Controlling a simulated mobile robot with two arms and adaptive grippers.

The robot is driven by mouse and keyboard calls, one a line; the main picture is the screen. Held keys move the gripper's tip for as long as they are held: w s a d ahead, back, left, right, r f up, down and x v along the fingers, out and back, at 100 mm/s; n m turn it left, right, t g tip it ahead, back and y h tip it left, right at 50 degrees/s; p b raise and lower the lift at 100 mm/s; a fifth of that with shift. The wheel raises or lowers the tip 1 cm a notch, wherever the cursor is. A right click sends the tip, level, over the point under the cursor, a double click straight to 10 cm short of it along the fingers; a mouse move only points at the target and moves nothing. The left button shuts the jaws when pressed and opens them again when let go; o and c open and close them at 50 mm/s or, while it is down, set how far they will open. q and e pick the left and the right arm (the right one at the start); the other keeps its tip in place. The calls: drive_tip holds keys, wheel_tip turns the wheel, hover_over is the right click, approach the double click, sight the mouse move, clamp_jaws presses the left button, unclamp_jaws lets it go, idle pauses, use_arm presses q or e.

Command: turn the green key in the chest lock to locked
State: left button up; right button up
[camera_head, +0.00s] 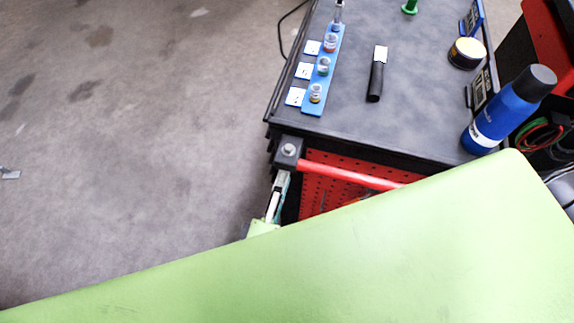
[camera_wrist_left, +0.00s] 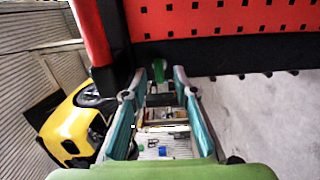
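A small green piece, which looks like the green key (camera_wrist_left: 158,69), shows at the dark edge of the chest in the left wrist view. My left gripper (camera_wrist_left: 158,78) is open, with one teal finger on each side of the green piece. I see a gap between the piece and each finger. In the head view my left gripper (camera_head: 274,198) points at the chest's near left corner, beside the red handle bar (camera_head: 345,175). The key is hidden there, and its turn angle is unclear. My right gripper is in neither view.
The chest's dark top (camera_head: 425,110) carries a blue rack (camera_head: 334,64) of small cups, a black-handled tool (camera_head: 375,82), a round tin (camera_head: 466,53), a blue bottle (camera_head: 505,112) and a green object (camera_head: 410,6). Floor (camera_head: 120,130) at left is mostly clear.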

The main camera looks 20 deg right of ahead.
use_arm(q)
drive_tip(key=v, duration=0.7)
drive_tip(key=shift+s, duration=0.1)
